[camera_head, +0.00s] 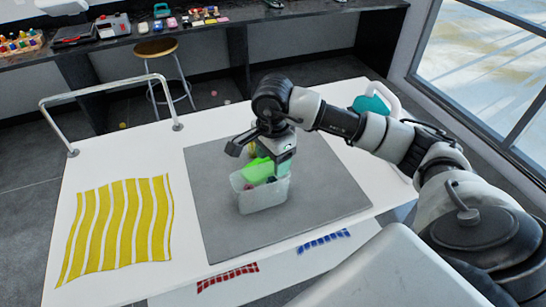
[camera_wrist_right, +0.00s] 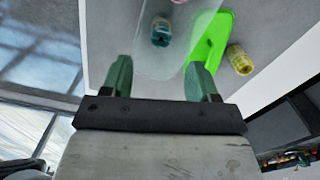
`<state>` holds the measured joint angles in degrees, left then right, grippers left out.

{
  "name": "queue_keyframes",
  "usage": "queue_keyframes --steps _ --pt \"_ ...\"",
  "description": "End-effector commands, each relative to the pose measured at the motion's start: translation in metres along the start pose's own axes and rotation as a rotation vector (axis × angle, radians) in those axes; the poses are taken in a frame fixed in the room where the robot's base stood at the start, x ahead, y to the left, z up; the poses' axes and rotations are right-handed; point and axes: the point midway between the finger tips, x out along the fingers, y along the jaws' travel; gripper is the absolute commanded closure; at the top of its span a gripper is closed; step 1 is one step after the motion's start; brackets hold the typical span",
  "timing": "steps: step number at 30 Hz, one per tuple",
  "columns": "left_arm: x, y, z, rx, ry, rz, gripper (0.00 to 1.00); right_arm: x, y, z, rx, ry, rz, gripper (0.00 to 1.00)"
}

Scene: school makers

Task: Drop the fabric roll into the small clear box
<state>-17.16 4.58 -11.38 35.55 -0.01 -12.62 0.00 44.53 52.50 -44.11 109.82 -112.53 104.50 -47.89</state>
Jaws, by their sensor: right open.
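The small clear box (camera_head: 263,200) stands on the grey mat, with a bright green lid-like piece (camera_head: 257,172) at its back edge. In the right wrist view, the clear box (camera_wrist_right: 178,62) lies ahead between my right gripper's fingers. A dark teal piece (camera_wrist_right: 160,32) and a pink piece show inside it. I cannot tell whether either is the fabric roll. A small yellow cylinder (camera_wrist_right: 240,61) lies outside the box, beside the green piece (camera_wrist_right: 207,42). My right gripper (camera_head: 283,168) is open over the box's back right side, its fingers (camera_wrist_right: 160,78) empty. My left gripper is out of view.
The grey mat (camera_head: 345,190) covers much of the white table. A yellow striped cloth (camera_head: 118,232) lies at left, near a metal rail (camera_head: 108,94). A teal and white object (camera_head: 372,104) stands at the back right. The mat's left side is clear.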

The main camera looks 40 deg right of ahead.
Motion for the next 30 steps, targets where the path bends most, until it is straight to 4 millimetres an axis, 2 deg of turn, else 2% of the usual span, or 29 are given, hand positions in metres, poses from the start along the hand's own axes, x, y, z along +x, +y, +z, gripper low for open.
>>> queue_keyframes --steps 4,7,16,18,24,30 --pt "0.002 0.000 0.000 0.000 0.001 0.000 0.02 -0.006 -0.001 0.000 0.000 0.000 -0.003 0.40" --pt "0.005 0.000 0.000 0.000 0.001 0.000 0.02 -0.019 -0.001 0.000 0.000 0.000 -0.006 0.40" --pt "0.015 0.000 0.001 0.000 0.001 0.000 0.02 -0.082 -0.001 0.000 -0.001 0.000 -0.007 0.40" --pt "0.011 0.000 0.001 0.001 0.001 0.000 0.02 -0.093 -0.001 0.000 -0.001 0.002 -0.004 0.40" --pt "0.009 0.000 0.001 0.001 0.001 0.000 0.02 -0.107 0.000 0.000 0.001 0.001 -0.002 0.40" --pt "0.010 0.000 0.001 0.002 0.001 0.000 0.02 -0.108 0.000 0.000 0.001 0.000 0.001 0.40"
